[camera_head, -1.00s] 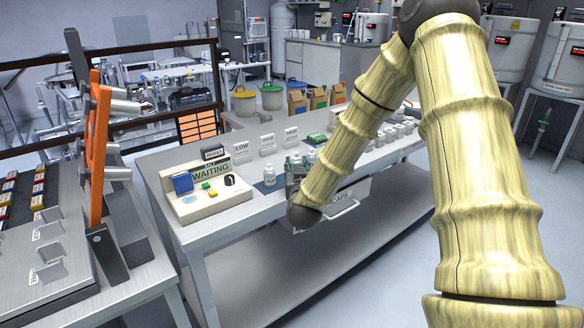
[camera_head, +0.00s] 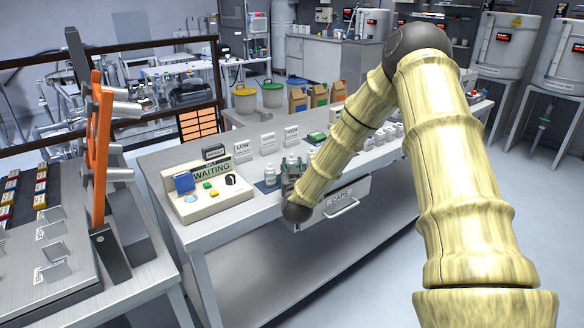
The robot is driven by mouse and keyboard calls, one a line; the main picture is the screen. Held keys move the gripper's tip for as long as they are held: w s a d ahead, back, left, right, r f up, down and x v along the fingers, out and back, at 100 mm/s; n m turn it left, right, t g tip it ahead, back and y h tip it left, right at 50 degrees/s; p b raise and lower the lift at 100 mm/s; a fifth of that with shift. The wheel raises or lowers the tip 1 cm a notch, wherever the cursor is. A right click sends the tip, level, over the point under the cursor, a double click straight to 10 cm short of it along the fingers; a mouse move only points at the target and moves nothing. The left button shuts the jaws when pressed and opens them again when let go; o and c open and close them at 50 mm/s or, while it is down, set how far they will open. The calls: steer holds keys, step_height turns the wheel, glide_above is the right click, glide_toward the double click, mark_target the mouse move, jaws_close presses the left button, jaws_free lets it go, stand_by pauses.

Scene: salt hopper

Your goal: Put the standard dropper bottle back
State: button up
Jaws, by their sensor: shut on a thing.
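My gripper (camera_head: 289,182) shows only in small part, low at the near edge of the bench, behind my dark wrist. It is shut on a small bottle, most of which my arm and gripper hide; I take it for the standard dropper bottle. A small pale bottle with a white cap (camera_head: 270,176) stands on a dark blue mat just left of my gripper. Greenish bottles (camera_head: 292,163) stand close together right behind my gripper. I cannot tell from their look which type each one is.
A control box reading WAITING (camera_head: 207,190) stands left on the bench. Upright cards, one marked LOW (camera_head: 243,148), stand behind the bottles. Several white containers (camera_head: 388,133) stand to the right, past my forearm. A drawer marked CAPS (camera_head: 343,203) is under the bench edge.

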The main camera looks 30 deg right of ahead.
steer(key=shift+f, duration=0.1)
steer(key=o, duration=1)
steer(key=shift+a+r, duration=0.1)
steer(key=shift+r, duration=0.1)
steer(key=b+v, duration=0.2)
steer(key=v, duration=1)
